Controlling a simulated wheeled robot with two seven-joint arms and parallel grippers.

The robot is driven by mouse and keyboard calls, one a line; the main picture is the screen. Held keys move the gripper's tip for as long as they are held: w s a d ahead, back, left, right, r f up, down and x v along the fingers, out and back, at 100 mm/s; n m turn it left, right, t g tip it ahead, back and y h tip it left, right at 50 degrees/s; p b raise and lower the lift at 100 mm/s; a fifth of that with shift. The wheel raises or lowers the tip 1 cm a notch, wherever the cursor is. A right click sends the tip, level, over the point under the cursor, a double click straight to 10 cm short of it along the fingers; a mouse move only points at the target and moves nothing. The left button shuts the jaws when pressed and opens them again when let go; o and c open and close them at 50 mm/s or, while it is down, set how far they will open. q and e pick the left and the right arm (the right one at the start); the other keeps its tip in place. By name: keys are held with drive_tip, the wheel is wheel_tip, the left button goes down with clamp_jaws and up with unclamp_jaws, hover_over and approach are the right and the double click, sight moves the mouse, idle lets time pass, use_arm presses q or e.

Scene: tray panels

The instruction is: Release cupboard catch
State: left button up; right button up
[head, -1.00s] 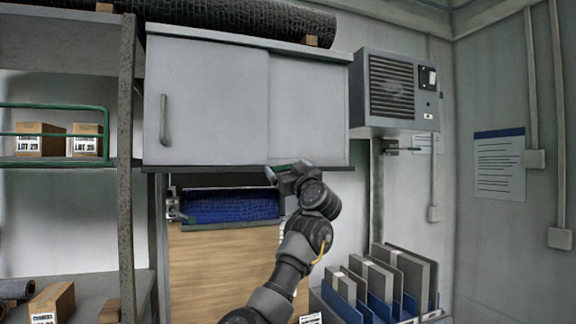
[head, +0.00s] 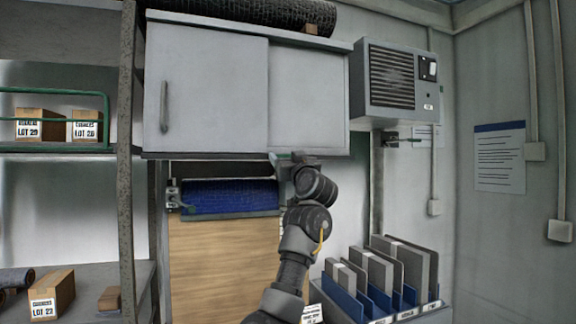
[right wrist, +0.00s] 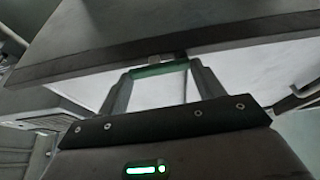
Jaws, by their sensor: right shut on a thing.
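The grey cupboard (head: 205,95) hangs on the wall with two sliding doors, and the left door has a vertical handle (head: 164,106). My right gripper (head: 284,162) is at the cupboard's lower front edge, just right of the seam between the doors. In the right wrist view, its two fingers (right wrist: 160,78) reach up to the underside, with a green catch bar (right wrist: 160,69) between the tips. The gripper is shut on this catch. A small pale block and a dark notch show just above the bar. My left gripper is out of view.
A grey vent unit (head: 397,82) is on the wall right of the cupboard. A blue roll (head: 230,196) is below the cupboard, above a wooden panel (head: 222,265). A rack of upright folders (head: 385,275) stands low at right. A shelf post (head: 125,190) is at left.

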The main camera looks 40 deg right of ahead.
drive_tip(key=shift+f+m+h, duration=0.1)
drive_tip(key=shift+m+h, duration=0.3)
drive_tip(key=shift+m, duration=0.2)
drive_tip(key=o, duration=1)
drive_tip(key=b+v, duration=0.5)
drive_tip(key=v, duration=0.5)
drive_tip(key=shift+s, duration=0.4)
drive_tip(key=shift+a+f, duration=0.1)
